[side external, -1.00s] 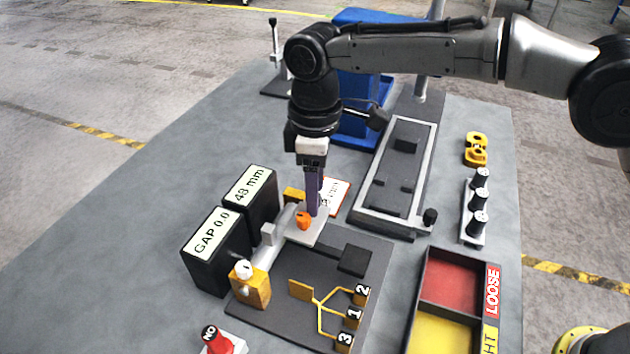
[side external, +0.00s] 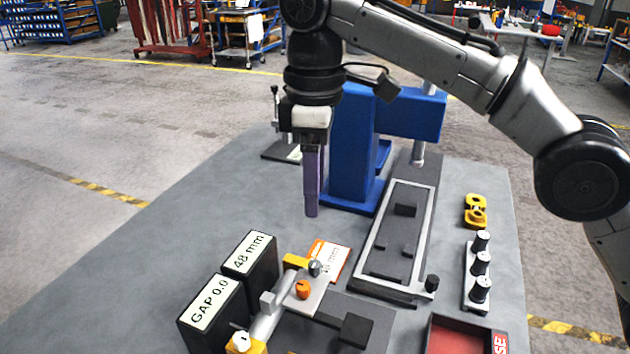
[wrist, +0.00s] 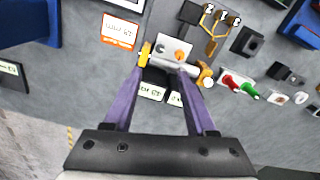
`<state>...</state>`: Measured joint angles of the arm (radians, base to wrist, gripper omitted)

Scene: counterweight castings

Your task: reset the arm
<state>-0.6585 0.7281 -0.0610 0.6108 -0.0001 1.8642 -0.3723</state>
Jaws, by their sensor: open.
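My gripper (side external: 311,212) hangs upright with its purple fingers in the air above the table, behind the gauge fixture in the side view. In the wrist view its two purple fingers (wrist: 160,88) are spread with nothing between them. The fixture has a grey cylinder (side external: 264,324), a plate with an orange knob (side external: 303,289) and yellow blocks at its ends. The fixture also shows beyond the fingertips in the wrist view (wrist: 176,66), clear of them.
Two black display boxes, reading GAP 0.0 (side external: 212,318) and 48 mm (side external: 252,265), stand left of the fixture. A blue press-like stand (side external: 352,150) rises behind my gripper. A grey-framed tray (side external: 398,240), black knobs (side external: 480,265) and a red bin (side external: 455,338) are to the right. The left tabletop is clear.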

